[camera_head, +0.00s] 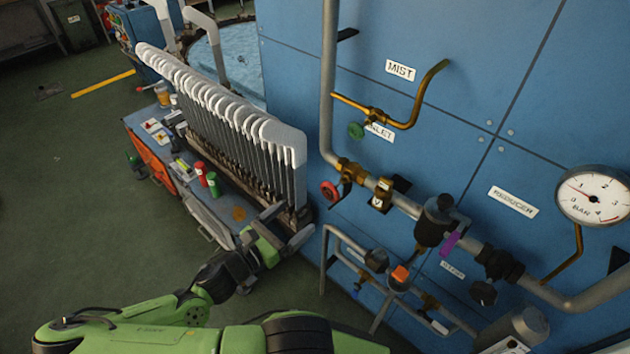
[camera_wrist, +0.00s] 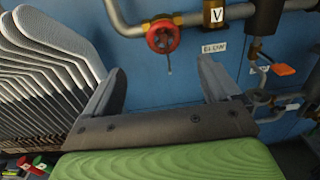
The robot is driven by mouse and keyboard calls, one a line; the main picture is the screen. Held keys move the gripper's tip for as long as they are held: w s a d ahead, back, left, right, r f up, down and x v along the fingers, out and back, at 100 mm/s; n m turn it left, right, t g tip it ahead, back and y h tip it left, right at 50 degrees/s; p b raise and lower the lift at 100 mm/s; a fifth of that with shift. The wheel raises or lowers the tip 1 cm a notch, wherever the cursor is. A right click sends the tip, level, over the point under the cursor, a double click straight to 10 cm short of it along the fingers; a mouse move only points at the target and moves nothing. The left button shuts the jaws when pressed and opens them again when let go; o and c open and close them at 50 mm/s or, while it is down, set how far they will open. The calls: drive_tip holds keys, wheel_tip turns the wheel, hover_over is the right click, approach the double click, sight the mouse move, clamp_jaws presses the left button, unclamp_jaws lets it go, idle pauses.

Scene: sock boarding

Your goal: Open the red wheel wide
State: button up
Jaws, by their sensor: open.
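The red wheel (camera_head: 329,191) is a small handwheel on a brass valve at the left end of the horizontal pipe, against the blue panel. In the wrist view the red wheel (camera_wrist: 163,37) is at the top middle, beyond the fingertips. My gripper (camera_head: 290,222) is left of and below the wheel in the head view. In the wrist view my gripper (camera_wrist: 158,80) is open, its two grey fingers spread wide with nothing between them. The fingers are apart from the wheel.
A row of grey-white sock boards (camera_head: 225,105) stands close left of my gripper. A purple lever (camera_head: 450,244), an orange handle (camera_head: 401,273) and a pressure gauge (camera_head: 596,196) are to the right. Bare panel lies below the red wheel.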

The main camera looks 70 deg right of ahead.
sight(330, 192)
drive_tip(key=shift+m, duration=0.3)
drive_tip(key=x, duration=1.5)
drive_tip(key=shift+s+d+r, duration=0.2)
drive_tip(key=shift+s+r, duration=0.1)
drive_tip(key=shift+s, duration=0.05)
drive_tip(key=c, duration=1)
drive_tip(key=shift+o, duration=0.2)
drive_tip(key=shift+p, duration=0.45)
